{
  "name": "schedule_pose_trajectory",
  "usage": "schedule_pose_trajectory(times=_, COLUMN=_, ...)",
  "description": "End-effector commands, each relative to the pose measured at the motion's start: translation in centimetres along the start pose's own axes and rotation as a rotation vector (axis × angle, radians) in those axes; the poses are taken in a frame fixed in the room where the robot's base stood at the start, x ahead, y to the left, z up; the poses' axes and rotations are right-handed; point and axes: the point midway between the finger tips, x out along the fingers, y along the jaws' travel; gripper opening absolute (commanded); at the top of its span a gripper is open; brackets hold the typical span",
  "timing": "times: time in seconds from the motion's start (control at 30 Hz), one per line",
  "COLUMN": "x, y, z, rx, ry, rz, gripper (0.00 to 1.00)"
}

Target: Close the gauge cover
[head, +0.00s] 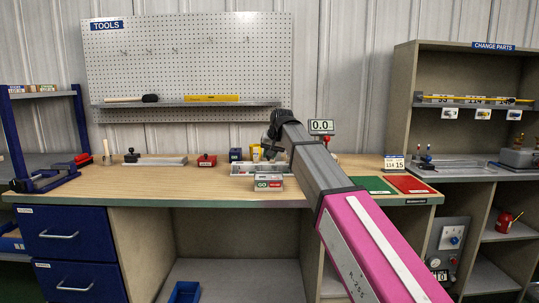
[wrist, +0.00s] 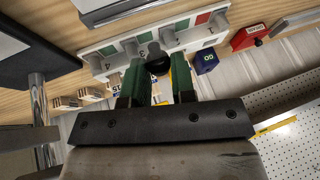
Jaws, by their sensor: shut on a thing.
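My gripper (head: 270,146) is over the workbench, above a white tray (head: 240,169) with numbered compartments. In the wrist view my gripper's green fingers (wrist: 157,78) are shut on a dark round-ended piece (wrist: 158,60), at the edge of the tray (wrist: 103,60). The fingers hide part of this piece, and I cannot tell whether it touches the tray. A small round dial gauge (head: 435,262) sits on a grey panel under the right-hand counter, far from my gripper. I cannot make out a cover on it or tell how a cover stands.
A 0.0 display (head: 321,127) stands behind my arm. A red block (head: 207,160) and a blue block (head: 235,155) stand left of my gripper. Green (head: 372,185) and red (head: 409,184) mats lie to the right.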

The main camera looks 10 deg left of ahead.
Motion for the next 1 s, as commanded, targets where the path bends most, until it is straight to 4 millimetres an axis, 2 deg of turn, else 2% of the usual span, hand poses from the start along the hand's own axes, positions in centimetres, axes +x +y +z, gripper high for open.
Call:
schedule_pose_trajectory(times=0.03, x=-0.3, y=0.0, z=1.0, rx=-0.012, ry=0.044, rz=-0.002, gripper=0.0)
schedule_pose_trajectory(times=0.6, x=-0.9, y=0.0, z=4.7, rx=-0.139, ry=0.521, rz=-0.013, gripper=0.0)
schedule_pose_trajectory(times=0.83, x=-0.7, y=0.0, z=5.6, rx=-0.173, ry=0.647, rz=-0.016, gripper=0.0)
schedule_pose_trajectory(times=1.0, x=-0.5, y=0.1, z=6.2, rx=-0.17, ry=0.637, rz=-0.016, gripper=0.0)
